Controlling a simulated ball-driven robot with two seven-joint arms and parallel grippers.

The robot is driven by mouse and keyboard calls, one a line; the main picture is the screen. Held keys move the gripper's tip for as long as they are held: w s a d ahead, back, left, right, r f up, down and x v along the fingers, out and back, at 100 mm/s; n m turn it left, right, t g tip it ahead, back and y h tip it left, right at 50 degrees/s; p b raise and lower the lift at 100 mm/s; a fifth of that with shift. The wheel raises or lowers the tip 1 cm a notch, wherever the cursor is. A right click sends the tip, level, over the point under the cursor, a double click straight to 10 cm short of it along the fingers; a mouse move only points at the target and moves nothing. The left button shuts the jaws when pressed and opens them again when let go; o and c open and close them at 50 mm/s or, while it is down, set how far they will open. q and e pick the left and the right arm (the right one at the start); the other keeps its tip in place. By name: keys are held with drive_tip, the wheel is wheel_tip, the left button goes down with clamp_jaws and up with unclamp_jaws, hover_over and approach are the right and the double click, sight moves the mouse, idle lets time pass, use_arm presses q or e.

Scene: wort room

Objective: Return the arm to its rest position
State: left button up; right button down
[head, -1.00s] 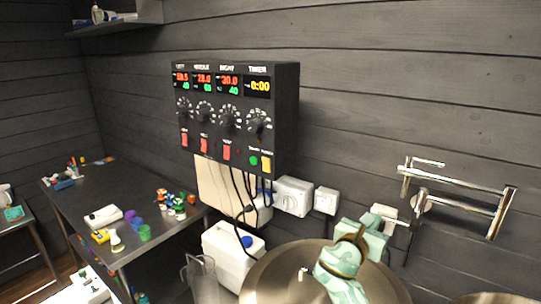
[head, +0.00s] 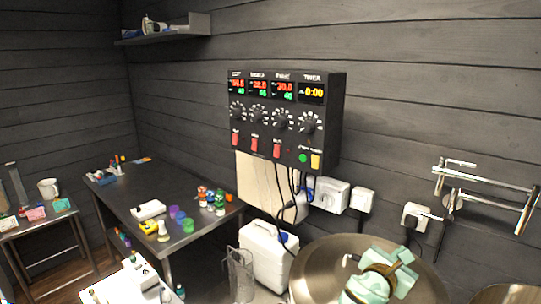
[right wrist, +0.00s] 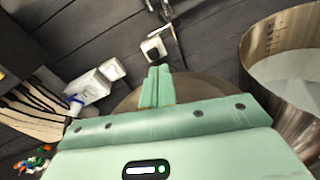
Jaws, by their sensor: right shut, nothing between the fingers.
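My right arm, mint green with a dark and gold band, shows at the bottom right of the head view. Its gripper (head: 404,262) is over a round brownish metal vessel top (head: 318,262), apart from the wall. In the right wrist view the two green fingers (right wrist: 157,86) lie together, shut and empty. The black control box (head: 285,118) hangs on the wall up and left of the gripper, with red and green readouts, knobs, red switches and a timer showing 0:00. My left gripper is not in view.
White sockets (head: 332,196) and a plug (head: 415,216) are on the wall behind the vessel. A chrome wall bracket (head: 485,195) sticks out at right. A white canister (head: 262,257) and clear jug (head: 238,275) stand left. An open steel pot (right wrist: 262,70) is right in the wrist view.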

drive_tip(key=s+d+f+m+g+y, duration=0.1)
drive_tip(key=s+f+m+y, duration=0.1)
drive_tip(key=s+f+m, duration=0.45)
drive_tip(key=s+d+f+m+g+y, duration=0.1)
drive_tip(key=s+f+m+g+y, duration=0.2)
drive_tip(key=s, duration=0.7)
drive_tip(key=s+a+f+m+y, duration=0.1)
drive_tip(key=s+m, duration=0.3)
drive_tip(key=s, duration=0.3)
drive_tip(key=s+a+f+m+y, duration=0.2)
drive_tip(key=s+m, duration=0.2)
drive_tip(key=s, duration=0.3)
drive_tip(key=s+a+f+g+y+b, duration=0.15)
drive_tip(key=f+b, duration=0.35)
drive_tip(key=f, duration=1.4)
drive_tip(key=s+a+f+g+y+b, duration=0.1)
drive_tip(key=s+a+f+g+b, duration=0.3)
drive_tip(key=f, duration=1.5)
drive_tip(key=s+d+f+m+g+y+b, duration=0.1)
drive_tip(key=s+f+m+b, duration=0.2)
drive_tip(key=s+f, duration=1.5)
wheel_tip(320, 180, down, 3)
drive_tip(key=b, duration=0.4)
drive_tip(key=shift+s+y+b, duration=0.3)
drive_tip(key=shift+s+y, duration=0.05)
drive_tip(key=shift+m, duration=0.25)
